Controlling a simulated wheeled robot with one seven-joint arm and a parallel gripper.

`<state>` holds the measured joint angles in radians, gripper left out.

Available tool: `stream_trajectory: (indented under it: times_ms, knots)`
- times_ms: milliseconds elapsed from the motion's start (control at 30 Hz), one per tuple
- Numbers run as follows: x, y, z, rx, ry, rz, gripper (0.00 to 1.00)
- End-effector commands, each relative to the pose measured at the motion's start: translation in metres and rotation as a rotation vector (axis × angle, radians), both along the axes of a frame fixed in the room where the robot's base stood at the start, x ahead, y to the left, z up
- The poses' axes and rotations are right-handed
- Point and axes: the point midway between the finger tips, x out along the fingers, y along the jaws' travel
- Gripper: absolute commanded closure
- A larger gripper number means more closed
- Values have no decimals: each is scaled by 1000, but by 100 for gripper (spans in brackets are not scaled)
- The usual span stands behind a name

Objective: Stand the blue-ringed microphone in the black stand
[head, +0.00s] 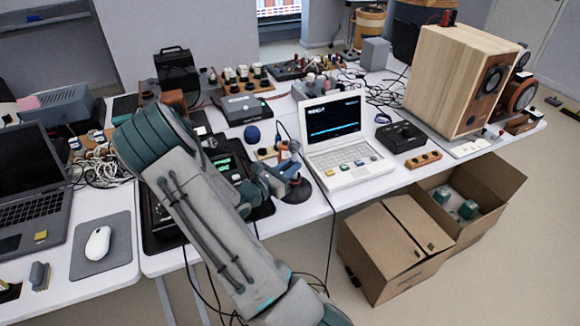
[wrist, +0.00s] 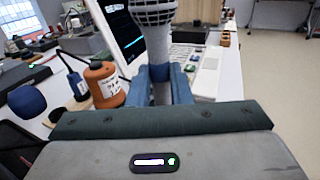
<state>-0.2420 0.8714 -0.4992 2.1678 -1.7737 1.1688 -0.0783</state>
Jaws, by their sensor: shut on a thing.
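My gripper (wrist: 162,82) is shut on a grey microphone (wrist: 159,48) with a dark mesh head. In the wrist view it stands roughly upright between the blue fingers, its lower end hidden. In the head view my gripper (head: 286,182) is low over the table, just left of the white laptop. A round black base (head: 300,193), which looks like the black stand, shows beside and below it. My gripper partly covers it, and I cannot tell whether the microphone touches it.
The white laptop (head: 340,140) stands close to the right of my gripper. An orange bottle (wrist: 103,86) and a blue foam ball (head: 252,134) are near on the left. Cardboard boxes (head: 395,245) stand on the floor at right. Cables hang at the table's front edge.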

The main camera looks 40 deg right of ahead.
Motion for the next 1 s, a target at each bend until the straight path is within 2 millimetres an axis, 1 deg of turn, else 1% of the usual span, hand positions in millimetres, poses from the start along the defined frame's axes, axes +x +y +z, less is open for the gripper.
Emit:
stream_trajectory:
  times_ms: [100,133,167,200,233,500,567,633,767,1000]
  knots:
    - [0,0,1,-1,-1,0,100]
    - [0,0,1,-1,-1,0,79]
    - [0,0,1,-1,-1,0,71]
    - [0,0,1,-1,-1,0,59]
    - [0,0,1,-1,-1,0,56]
    - [0,1,0,0,0,0,56]
    - [0,4,0,0,-1,1,56]
    - [0,10,0,1,-1,3,56]
    - [-4,34,-1,2,-1,6,56]
    - [-13,88,0,1,-1,5,56]
